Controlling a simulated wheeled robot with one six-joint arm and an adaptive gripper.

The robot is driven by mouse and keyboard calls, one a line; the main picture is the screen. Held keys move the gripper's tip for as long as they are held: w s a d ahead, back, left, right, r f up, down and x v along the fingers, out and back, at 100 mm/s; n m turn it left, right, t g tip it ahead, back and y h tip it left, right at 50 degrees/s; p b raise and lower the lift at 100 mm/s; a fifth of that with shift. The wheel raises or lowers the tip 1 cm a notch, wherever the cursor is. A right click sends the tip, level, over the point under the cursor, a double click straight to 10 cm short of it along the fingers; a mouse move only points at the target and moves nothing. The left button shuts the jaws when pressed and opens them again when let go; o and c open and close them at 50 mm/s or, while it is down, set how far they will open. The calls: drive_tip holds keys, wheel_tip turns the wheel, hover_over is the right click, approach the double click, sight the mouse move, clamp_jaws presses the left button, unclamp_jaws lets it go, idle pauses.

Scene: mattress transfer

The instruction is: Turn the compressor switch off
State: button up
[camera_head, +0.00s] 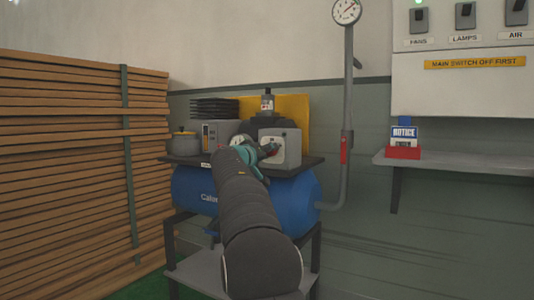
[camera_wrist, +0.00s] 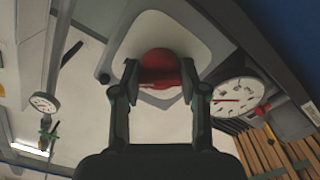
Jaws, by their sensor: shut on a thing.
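The compressor has a blue tank (camera_head: 196,190) on a dark stand, with a light grey switch box (camera_head: 288,149) on top. A red knob (camera_wrist: 160,66) sits on the face of the switch box, which also shows in the wrist view (camera_wrist: 196,38). My gripper (camera_wrist: 160,84) is shut on the red knob, with one dark finger on each side of it. In the head view my gripper (camera_head: 258,147) is at the box's left front, and my arm hides part of the tank. The knob's marking cannot be read.
Stacked wooden boards (camera_head: 60,160) stand at the left. A grey pipe (camera_head: 347,100) with a pressure gauge (camera_head: 346,11) rises right of the compressor.

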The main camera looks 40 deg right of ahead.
drive_tip(key=n+p, duration=0.1)
drive_tip(key=n, duration=0.5)
drive_tip(key=n+p, duration=0.1)
drive_tip(key=n, duration=0.3)
drive_tip(key=shift+s+r+p, duration=0.1)
drive_tip(key=shift+r+p, duration=0.15)
drive_tip(key=shift+p, duration=0.1)
drive_tip(key=shift+n, duration=0.3)
drive_tip(key=o, duration=1.2)
drive_tip(key=shift+d+f, duration=0.1)
drive_tip(key=shift+c, duration=0.2)
drive_tip(key=v, duration=1.2)
